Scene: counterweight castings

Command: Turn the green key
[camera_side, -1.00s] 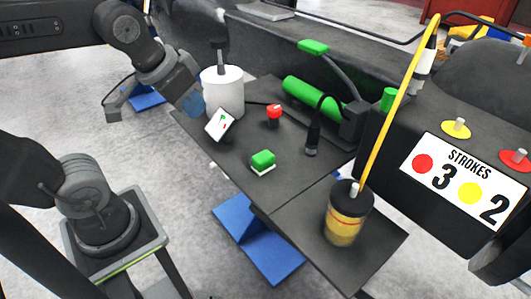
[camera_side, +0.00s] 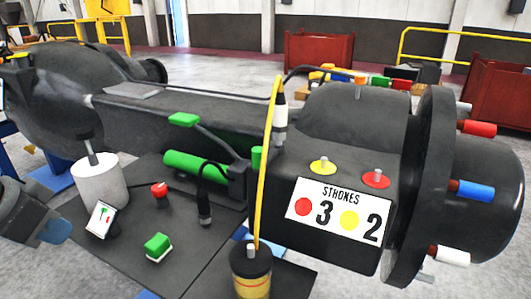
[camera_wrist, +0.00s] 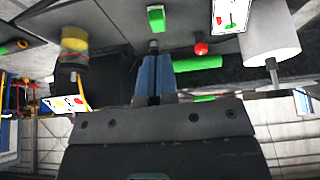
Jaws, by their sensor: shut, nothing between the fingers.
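No part is plainly recognisable as a key. A small green block (camera_side: 158,243) sits on a white base on the dark plate; it also shows at the top of the wrist view (camera_wrist: 156,18). A tilted white panel (camera_side: 101,218) bears small green and red shapes, too small to make out; the wrist view shows it cut off at the top (camera_wrist: 230,15). My gripper (camera_side: 54,230) is at the left edge of the side view, left of the panel and apart from it. Its blue fingers (camera_wrist: 155,78) are shut and empty in the wrist view.
A white cylinder (camera_side: 98,184), red knob (camera_side: 159,190), green cylinder (camera_side: 195,165) and green-ended lever (camera_side: 184,119) stand around the dark plate (camera_side: 120,262). A yellow-banded pot (camera_side: 251,272) with a yellow hose stands at the front. A STROKES sign (camera_side: 337,213) is right.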

